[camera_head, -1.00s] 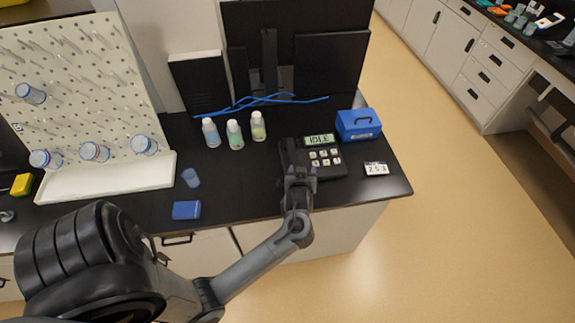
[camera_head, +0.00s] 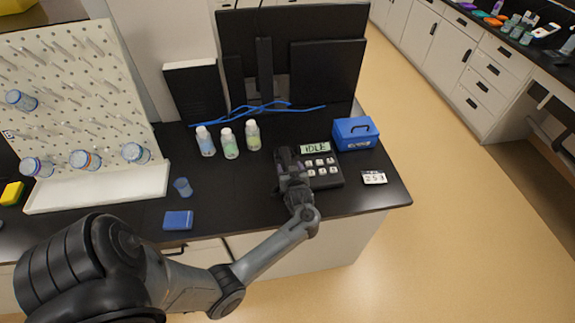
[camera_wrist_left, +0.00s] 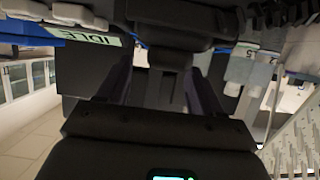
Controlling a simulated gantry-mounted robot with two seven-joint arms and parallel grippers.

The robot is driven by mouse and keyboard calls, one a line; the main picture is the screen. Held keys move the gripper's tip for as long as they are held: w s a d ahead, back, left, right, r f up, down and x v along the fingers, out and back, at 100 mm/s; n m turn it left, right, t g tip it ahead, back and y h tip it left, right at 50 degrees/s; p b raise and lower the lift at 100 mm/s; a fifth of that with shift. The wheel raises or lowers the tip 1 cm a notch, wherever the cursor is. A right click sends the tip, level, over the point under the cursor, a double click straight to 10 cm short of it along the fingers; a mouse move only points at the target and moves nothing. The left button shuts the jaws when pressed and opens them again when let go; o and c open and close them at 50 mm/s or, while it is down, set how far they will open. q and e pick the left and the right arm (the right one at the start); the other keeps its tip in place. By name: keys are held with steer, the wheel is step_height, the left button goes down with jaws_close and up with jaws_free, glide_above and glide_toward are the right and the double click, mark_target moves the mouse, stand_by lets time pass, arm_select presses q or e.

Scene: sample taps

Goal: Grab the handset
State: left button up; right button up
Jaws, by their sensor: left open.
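The black desk phone (camera_head: 322,172) sits on the dark bench; its screen reads IDLE and it has pale keys. The black handset (camera_head: 284,153) lies along the phone's left side, largely hidden by my gripper. My left gripper (camera_head: 289,172) is over the handset, jaws open. In the left wrist view, the dark handset (camera_wrist_left: 165,52) shows between the two spread fingers of the gripper (camera_wrist_left: 161,90). I cannot tell whether the fingers touch it. My right gripper is not in view.
A blue box (camera_head: 355,134) and a small number display (camera_head: 373,178) stand right of the phone. Three capped bottles (camera_head: 229,145) stand behind to the left, with blue cables (camera_head: 258,107) behind. A blue block (camera_head: 178,220) and small cup (camera_head: 183,187) lie left.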

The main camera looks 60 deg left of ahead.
mark_target(288, 165)
arm_select(q)
steer(key=shift+x, duration=1.45)
steer(key=shift+s, duration=0.1)
steer(key=c, duration=1.1)
